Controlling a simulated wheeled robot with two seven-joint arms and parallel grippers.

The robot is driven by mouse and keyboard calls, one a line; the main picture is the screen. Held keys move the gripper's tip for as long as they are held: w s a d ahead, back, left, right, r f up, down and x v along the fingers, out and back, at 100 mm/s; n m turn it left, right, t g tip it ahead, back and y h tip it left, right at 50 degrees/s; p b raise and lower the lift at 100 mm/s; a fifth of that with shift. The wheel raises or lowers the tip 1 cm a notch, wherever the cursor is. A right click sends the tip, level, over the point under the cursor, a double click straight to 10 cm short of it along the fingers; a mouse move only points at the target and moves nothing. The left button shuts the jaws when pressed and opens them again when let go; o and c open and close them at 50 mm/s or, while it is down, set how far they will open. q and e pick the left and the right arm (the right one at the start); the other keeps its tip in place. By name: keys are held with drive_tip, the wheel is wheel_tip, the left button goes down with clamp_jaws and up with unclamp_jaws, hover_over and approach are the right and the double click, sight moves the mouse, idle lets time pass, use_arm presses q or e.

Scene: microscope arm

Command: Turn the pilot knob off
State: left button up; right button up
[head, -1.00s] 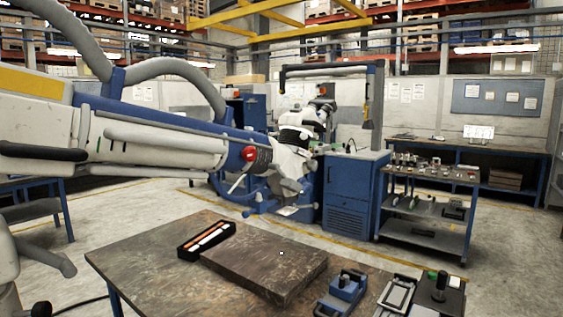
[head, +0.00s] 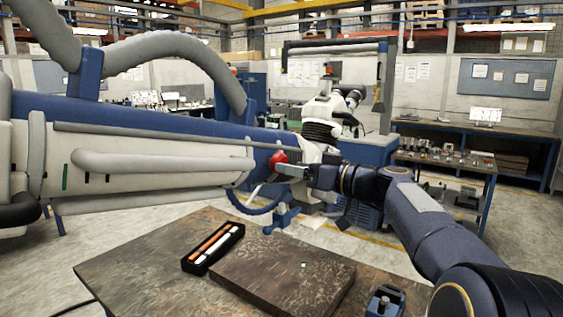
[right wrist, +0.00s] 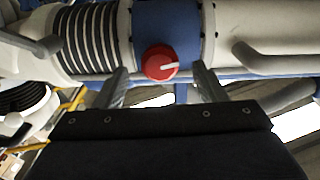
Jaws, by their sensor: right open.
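The pilot knob (head: 277,160) is a red round knob on the blue collar near the end of the large white and blue arm. In the right wrist view the red knob (right wrist: 160,63) has a white pointer line directed to the right and slightly up. My right gripper (head: 291,171) reaches in from the right, close to the knob. In the right wrist view the open fingers (right wrist: 159,86) stand to either side below the knob, with no visible contact. My left gripper is not in view.
A worktable (head: 140,262) stands in front, with a black tray of orange and white sticks (head: 213,248), a dark slab (head: 283,275) and a blue device (head: 385,300). Grey pipes (head: 160,160) run along the white arm. A ribbed bellows (right wrist: 92,40) lies left of the knob.

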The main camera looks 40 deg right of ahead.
drive_tip(key=p+x, duration=0.1)
drive_tip(key=x, duration=0.2)
drive_tip(key=shift+w, duration=0.4)
drive_tip(key=shift+w+a, duration=0.2)
drive_tip(key=shift+w, duration=0.1)
